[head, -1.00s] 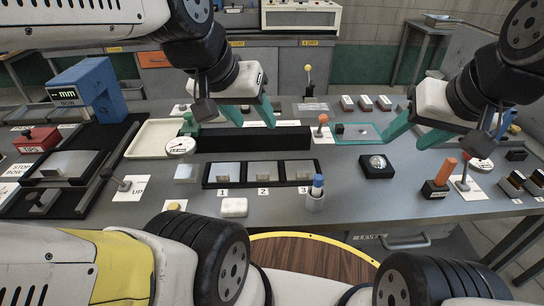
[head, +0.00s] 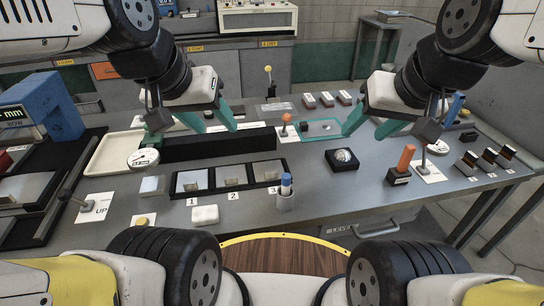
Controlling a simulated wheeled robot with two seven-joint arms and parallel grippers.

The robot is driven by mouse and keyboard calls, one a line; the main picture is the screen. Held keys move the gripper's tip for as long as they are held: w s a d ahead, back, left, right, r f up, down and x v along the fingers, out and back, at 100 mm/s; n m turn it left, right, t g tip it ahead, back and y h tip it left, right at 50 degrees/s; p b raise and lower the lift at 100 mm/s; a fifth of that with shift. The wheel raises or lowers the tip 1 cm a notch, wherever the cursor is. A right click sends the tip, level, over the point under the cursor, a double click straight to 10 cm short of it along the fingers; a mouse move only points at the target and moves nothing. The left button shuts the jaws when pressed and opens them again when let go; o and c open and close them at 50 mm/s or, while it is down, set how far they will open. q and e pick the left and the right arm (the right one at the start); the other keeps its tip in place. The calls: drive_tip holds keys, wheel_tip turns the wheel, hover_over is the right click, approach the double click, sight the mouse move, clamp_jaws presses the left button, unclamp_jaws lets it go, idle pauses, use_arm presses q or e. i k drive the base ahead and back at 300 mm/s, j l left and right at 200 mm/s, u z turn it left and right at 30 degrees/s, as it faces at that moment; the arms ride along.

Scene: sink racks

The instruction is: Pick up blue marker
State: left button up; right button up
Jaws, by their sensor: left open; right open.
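The blue marker (head: 286,181) stands upright in a small grey cup (head: 285,201) near the front edge of the workbench, beside the slot labelled 3. Its blue cap shows above a white body; the lower part is hidden in the cup. My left gripper (head: 218,122) has teal fingers spread apart and is empty, above the long black block behind the marker. My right gripper (head: 362,128) is also open and empty, further back and to the right of the marker, near the teal-edged tray. Neither gripper touches the marker.
A black three-slot tray (head: 227,188) lies left of the cup, with a white block (head: 204,215) in front of it. A long black block (head: 218,149) lies behind. An orange-handled device (head: 404,165) and a black square with a silver dome (head: 342,160) stand to the right.

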sight(287, 178)
drive_tip(key=l+u, duration=0.3)
drive_tip(key=k+l+u, duration=0.25)
drive_tip(key=l+u, duration=0.3)
drive_tip(key=l, duration=0.15)
drive_tip(key=k+l+u, duration=0.25)
drive_tip(key=i+l, duration=0.05)
